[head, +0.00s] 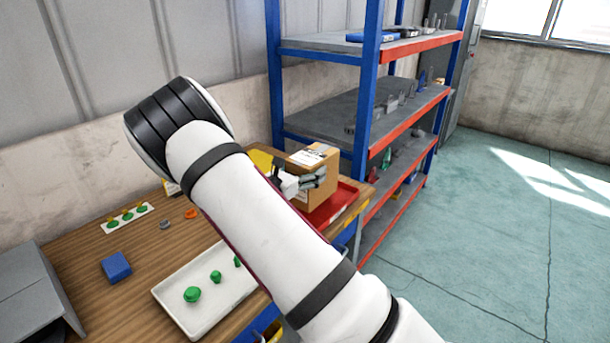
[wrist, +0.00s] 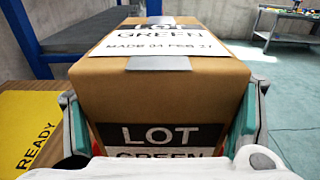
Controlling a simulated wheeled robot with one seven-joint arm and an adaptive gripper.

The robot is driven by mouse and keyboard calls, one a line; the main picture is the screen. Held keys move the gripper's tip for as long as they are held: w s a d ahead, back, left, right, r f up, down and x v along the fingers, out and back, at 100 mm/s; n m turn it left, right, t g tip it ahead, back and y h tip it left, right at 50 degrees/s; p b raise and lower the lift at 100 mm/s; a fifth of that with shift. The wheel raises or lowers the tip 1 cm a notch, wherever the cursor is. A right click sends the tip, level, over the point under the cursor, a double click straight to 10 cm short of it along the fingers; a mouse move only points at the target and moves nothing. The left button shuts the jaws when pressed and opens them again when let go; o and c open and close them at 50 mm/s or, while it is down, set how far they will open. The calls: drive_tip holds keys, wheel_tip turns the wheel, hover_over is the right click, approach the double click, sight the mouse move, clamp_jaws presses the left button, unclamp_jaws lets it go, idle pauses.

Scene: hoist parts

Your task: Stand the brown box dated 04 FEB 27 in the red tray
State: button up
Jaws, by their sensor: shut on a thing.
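The brown box (head: 325,188) is upright, in or just above the red tray (head: 345,203) at the right end of the wooden table; I cannot tell whether it touches the tray floor. In the wrist view the box (wrist: 165,85) fills the middle, and its top label reads GREEN, MADE 04 Feb 27. Its near face reads LOT GREEN. My gripper (head: 303,183) is shut on the box, with one finger on each side in the wrist view (wrist: 160,122). My arm hides part of the tray.
A yellow READY sheet (wrist: 30,125) lies left of the box. A white tray (head: 205,302) with green parts, a blue block (head: 116,267) and a white strip with green pieces (head: 128,219) are on the table. A blue and red shelf rack (head: 370,95) stands close behind the box.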

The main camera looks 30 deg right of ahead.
drive_tip(key=shift+w+d+f, duration=0.2)
drive_tip(key=shift+f, duration=0.6)
drive_tip(key=shift+w+d+f, duration=0.15)
drive_tip(key=shift+w+f, duration=0.05)
drive_tip(key=shift+f, duration=0.6)
drive_tip(key=o, duration=2)
drive_tip(key=shift+f, duration=0.2)
drive_tip(key=shift+o, duration=0.2)
